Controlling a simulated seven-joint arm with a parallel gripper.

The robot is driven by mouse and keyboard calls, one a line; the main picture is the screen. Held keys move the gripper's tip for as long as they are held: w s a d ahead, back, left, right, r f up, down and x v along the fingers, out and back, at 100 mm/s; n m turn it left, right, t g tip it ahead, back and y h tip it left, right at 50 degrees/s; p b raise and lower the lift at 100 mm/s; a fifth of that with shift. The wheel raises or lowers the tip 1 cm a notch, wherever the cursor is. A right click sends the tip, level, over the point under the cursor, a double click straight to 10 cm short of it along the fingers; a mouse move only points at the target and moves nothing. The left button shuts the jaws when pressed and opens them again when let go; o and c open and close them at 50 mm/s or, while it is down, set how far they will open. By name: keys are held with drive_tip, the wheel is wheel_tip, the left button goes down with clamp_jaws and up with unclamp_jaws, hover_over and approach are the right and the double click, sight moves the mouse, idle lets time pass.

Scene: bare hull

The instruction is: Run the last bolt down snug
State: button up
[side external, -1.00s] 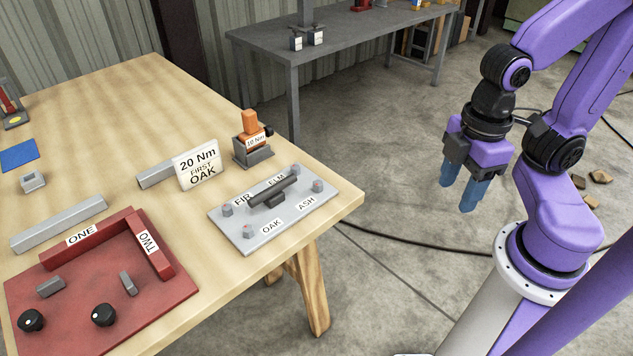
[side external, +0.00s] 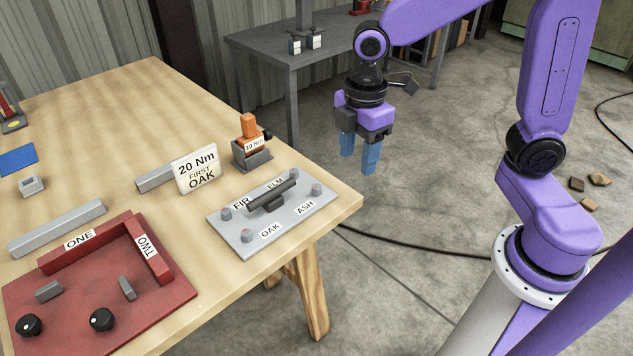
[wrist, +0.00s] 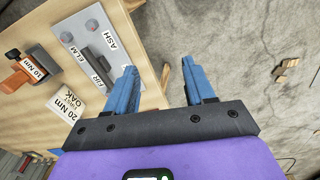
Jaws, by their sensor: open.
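A grey plate (side external: 285,226) lies near the table's right corner, labelled FIR, ELM, OAK and ASH. Grey bolts stand by the labels: the FIR bolt (side external: 226,213), the OAK bolt (side external: 246,236), the ASH bolt (side external: 316,189) and the ELM bolt (side external: 294,174). How far each is run down is too small to tell. A dark bar (side external: 272,194) sits mid-plate. An orange tool marked 10 Nm (side external: 249,127) stands in a grey holder. A sign (side external: 197,170) reads "20 Nm FIRST OAK". My gripper (side external: 358,160) is open and empty, off the table edge; its blue fingers show in the wrist view (wrist: 158,68).
A red tray (side external: 150,304) with walls marked ONE and TWO holds two grey blocks and two black knobs. A grey bar (side external: 58,228) lies behind it. A grey bench (side external: 275,52) stands at the back. The floor beside the table is mostly clear.

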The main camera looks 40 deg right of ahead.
drive_tip(key=w+d+f+n, duration=0.2)
drive_tip(key=w, duration=0.8)
drive_tip(key=n, duration=0.2)
approach(316, 186)
wheel_tip(316, 186, down, 9)
drive_tip(key=shift+a+r, duration=0.1)
drive_tip(key=shift+r, duration=0.1)
clamp_jaws()
